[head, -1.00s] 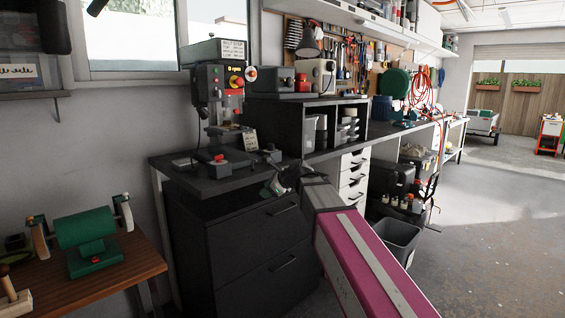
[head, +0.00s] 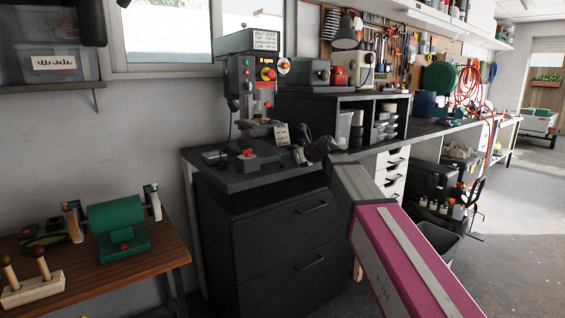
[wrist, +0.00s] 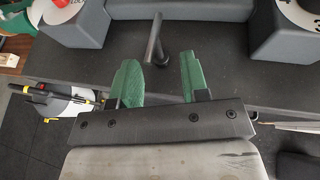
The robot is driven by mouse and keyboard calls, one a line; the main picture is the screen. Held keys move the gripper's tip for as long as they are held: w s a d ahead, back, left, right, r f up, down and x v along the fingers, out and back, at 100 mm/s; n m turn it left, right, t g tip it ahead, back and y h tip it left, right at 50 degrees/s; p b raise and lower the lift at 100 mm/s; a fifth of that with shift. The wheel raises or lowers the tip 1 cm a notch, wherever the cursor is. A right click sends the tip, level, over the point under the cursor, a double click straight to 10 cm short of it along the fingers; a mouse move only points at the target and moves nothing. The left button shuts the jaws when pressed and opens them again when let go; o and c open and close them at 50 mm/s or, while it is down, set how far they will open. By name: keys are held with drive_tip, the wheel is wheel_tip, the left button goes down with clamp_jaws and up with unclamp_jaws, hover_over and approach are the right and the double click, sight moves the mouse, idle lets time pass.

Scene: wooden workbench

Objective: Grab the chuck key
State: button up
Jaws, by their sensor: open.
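A dark metal rod with a short crosswise piece at its lower end, which looks like the chuck key (wrist: 154,40), shows on the dark bench top in the wrist view. It lies just ahead of my gripper (wrist: 158,64), roughly in line with the gap between the green fingertips. The fingers are apart and nothing is held between them. I cannot tell whether the key stands or lies. In the head view my gripper (head: 298,155) is over the front right of the drill press bench, and the key cannot be made out there.
Grey blocks flank the key on the left (wrist: 75,27) and right (wrist: 284,38) in the wrist view. The drill press (head: 252,90) stands behind on the dark cabinet (head: 270,235). A wooden table (head: 150,250) with a green grinder (head: 116,225) is at left.

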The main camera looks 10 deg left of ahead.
sight(282, 164)
drive_tip(key=x, duration=0.5)
drive_tip(key=shift+r, duration=0.15)
drive_tip(key=shift+s, duration=0.1)
clamp_jaws()
